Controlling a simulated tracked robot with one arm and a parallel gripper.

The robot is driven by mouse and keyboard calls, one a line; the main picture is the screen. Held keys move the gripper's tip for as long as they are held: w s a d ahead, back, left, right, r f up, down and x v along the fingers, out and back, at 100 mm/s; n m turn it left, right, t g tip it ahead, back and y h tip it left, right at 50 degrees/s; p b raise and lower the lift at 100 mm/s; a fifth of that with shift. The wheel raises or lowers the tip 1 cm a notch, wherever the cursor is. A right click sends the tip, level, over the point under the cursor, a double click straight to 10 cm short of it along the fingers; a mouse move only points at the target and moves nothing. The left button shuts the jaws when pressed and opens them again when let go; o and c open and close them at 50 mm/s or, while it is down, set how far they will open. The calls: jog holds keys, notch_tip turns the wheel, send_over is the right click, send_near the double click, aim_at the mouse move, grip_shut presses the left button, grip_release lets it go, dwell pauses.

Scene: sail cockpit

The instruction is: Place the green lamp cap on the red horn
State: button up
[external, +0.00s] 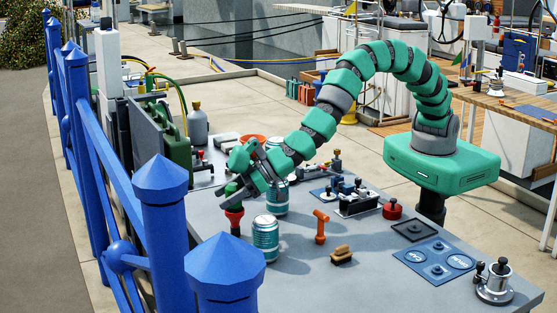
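The red horn (234,215) stands upright near the left edge of the grey table, behind a teal-and-white can. A small green piece that looks like the lamp cap (232,188) is directly above the horn's top, in line with it. Whether it rests on the horn or hangs just over it is hard to tell.
One teal can (265,239) stands close to the horn's right; another (275,195) stands behind, below my arm. An orange hammer-shaped piece (321,226), a brown brush (342,255) and a red knob (392,210) lie to the right. A blue railing (165,210) runs along the left.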

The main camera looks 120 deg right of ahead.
jog(key=shift+r, duration=0.15)
jog(key=shift+s+a+r, duration=0.1)
jog(key=shift+s+r, duration=0.15)
jog(key=shift+s, duration=0.2)
jog(key=v, duration=1.1)
